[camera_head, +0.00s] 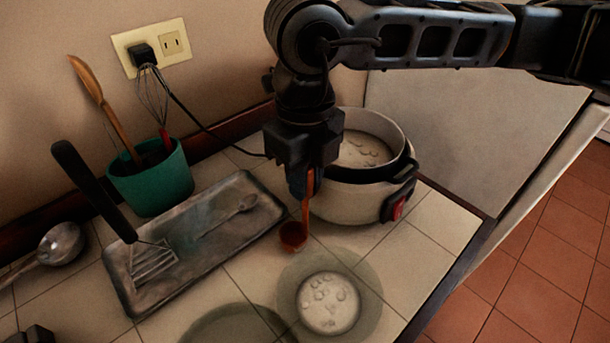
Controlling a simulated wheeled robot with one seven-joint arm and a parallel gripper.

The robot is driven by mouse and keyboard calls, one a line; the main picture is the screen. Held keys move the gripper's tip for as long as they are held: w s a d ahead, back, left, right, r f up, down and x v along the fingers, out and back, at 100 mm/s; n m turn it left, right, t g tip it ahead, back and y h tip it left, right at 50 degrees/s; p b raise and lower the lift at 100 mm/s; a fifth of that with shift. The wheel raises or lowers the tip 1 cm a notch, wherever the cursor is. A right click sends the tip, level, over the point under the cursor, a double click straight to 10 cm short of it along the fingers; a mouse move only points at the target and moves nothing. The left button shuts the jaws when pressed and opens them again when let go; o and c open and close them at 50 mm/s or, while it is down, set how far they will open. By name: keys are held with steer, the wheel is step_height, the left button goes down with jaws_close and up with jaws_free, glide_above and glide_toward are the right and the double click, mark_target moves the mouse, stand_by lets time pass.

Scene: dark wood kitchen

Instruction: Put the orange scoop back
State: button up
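My gripper (304,188) points down in front of the rice cooker (350,208) and is shut on the handle of the orange scoop (293,236). The scoop hangs upright below the fingers with its small round bowl at the bottom. The bowl is just left of the cooker, over the tiles near the tray's right end; whether it touches the counter I cannot tell. The fingers hide the upper handle. The cooker is open, with pale food inside. A grey metal tray (215,247) lies to the left, with a spoon (228,214) and a black-handled slotted spatula (152,264) on it.
A green pot (152,183) with a wooden spoon and whisk stands at the back left. A metal ladle (60,244) lies far left. The counter ends at the right.

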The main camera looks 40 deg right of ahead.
steer(key=o, duration=0.5)
steer(key=shift+c, duration=0.2)
step_height(320, 180, up, 12)
steer(key=shift+r+b, duration=0.15)
steer(key=shift+b, duration=0.15)
